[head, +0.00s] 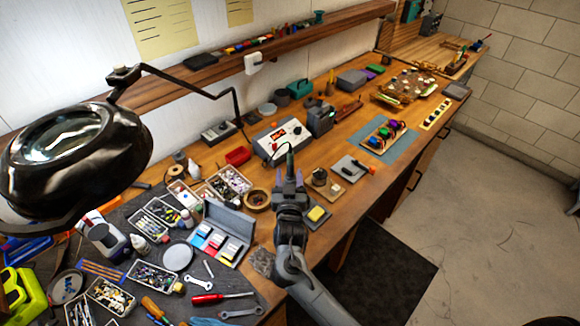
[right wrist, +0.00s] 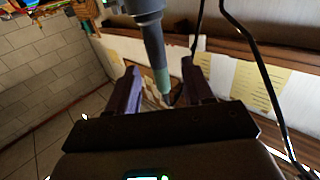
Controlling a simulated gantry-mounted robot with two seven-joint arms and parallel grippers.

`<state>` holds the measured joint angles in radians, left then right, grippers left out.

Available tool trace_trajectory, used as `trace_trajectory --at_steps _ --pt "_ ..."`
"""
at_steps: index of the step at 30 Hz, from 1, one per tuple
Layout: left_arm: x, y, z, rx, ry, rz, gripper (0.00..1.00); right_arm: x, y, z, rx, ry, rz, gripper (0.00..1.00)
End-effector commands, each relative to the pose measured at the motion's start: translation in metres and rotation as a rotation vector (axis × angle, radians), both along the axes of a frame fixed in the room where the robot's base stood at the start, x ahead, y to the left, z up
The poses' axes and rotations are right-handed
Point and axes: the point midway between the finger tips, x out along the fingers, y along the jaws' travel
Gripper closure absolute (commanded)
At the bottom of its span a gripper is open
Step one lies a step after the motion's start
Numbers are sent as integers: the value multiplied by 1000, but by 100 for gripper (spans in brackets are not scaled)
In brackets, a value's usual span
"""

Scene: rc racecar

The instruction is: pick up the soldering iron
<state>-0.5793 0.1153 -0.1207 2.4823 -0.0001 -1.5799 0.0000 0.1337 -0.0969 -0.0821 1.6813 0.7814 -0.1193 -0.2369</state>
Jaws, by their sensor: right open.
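The soldering iron (head: 290,161) shows in the head view as a small dark, greenish upright piece at the fingertips of my right gripper (head: 288,178). In the right wrist view the iron (right wrist: 153,45) has a thick grey body narrowing to a green end. That end reaches down between the two purple fingers of the right gripper (right wrist: 160,82). The fingers are open, with a gap visible on each side of the iron. My right arm hides part of the bench below. My left gripper is in neither view.
A white-fronted soldering station (head: 281,138) stands behind the gripper. A tape roll (head: 257,200), a blue-grey open case (head: 226,232) and parts trays lie left. A yellow sponge (head: 317,214) is close right. A magnifier lamp (head: 75,160) overhangs the left side. A black cable (right wrist: 262,85) hangs nearby.

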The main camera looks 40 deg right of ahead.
Motion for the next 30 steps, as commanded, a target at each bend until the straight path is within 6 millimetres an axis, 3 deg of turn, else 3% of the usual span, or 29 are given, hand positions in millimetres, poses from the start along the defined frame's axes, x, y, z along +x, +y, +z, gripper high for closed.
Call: trace_trajectory --at_steps 13,23,30 --pt "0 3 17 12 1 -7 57 34 -32 4 -1 1 -1 49" --pt "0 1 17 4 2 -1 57 38 -35 2 1 1 0 49" --pt "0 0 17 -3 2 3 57 38 -35 2 1 2 0 84"
